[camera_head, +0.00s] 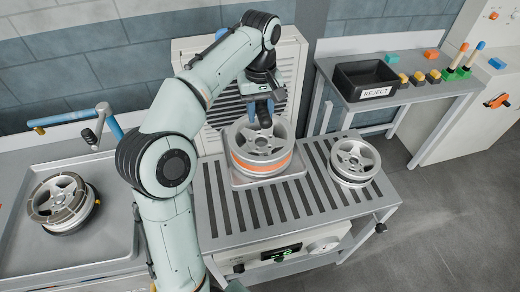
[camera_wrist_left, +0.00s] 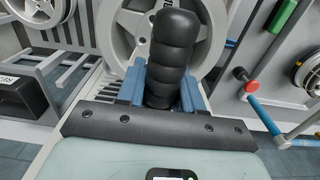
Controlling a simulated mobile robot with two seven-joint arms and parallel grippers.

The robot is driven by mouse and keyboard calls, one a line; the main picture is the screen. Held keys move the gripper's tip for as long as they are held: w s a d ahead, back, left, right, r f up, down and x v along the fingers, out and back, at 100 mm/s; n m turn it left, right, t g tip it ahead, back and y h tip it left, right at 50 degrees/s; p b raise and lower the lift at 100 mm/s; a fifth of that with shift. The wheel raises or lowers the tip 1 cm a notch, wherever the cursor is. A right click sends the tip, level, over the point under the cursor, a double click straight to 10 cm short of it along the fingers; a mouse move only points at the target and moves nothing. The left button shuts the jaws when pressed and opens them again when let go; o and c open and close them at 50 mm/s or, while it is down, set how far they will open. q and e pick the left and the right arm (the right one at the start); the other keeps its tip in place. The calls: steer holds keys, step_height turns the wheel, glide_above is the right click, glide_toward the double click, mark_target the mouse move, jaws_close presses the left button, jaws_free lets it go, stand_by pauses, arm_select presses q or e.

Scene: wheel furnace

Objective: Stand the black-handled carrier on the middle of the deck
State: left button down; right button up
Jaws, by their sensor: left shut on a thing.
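The carrier has a flat grey plate (camera_head: 240,181) and an upright black handle, which shows large in the left wrist view (camera_wrist_left: 172,55). A silver wheel with an orange band (camera_head: 262,163) sits on the plate around the handle. My left gripper (camera_head: 263,108) reaches down from above, its blue fingers shut on the handle. The carrier is over the left back part of the slatted deck (camera_head: 318,205); I cannot tell whether the plate touches it. My right gripper is not in view.
A plain silver wheel (camera_head: 355,161) stands on the deck's right side. The front slats are bare. A tray (camera_head: 113,233) at left holds another wheel (camera_head: 62,203). A black reject bin (camera_head: 366,80) stands on a side table at back right. A louvred panel (camera_head: 222,88) rises behind the deck.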

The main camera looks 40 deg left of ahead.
arm_select(q)
steer(key=f, duration=0.2)
steer(key=f+b, duration=0.1)
steer(key=f, duration=0.2)
steer(key=s+f+b, duration=0.1)
steer(key=f, duration=0.5)
steer(key=f+b, duration=0.1)
steer(key=f, duration=0.1)
steer(key=shift+w+f, duration=0.3)
steer(key=shift+f, duration=0.05)
steer(key=shift+f+b, duration=0.45)
steer(key=shift+f, duration=2.05)
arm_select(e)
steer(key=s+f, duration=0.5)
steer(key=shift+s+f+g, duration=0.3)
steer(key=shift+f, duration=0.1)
arm_select(q)
steer(key=shift+f, duration=0.1)
steer(key=c, duration=1.1)
jaws_free()
steer(key=shift+f, duration=0.2)
steer(key=shift+c, duration=0.2)
steer(key=o, duration=0.4)
steer(key=shift+d+r, duration=0.1)
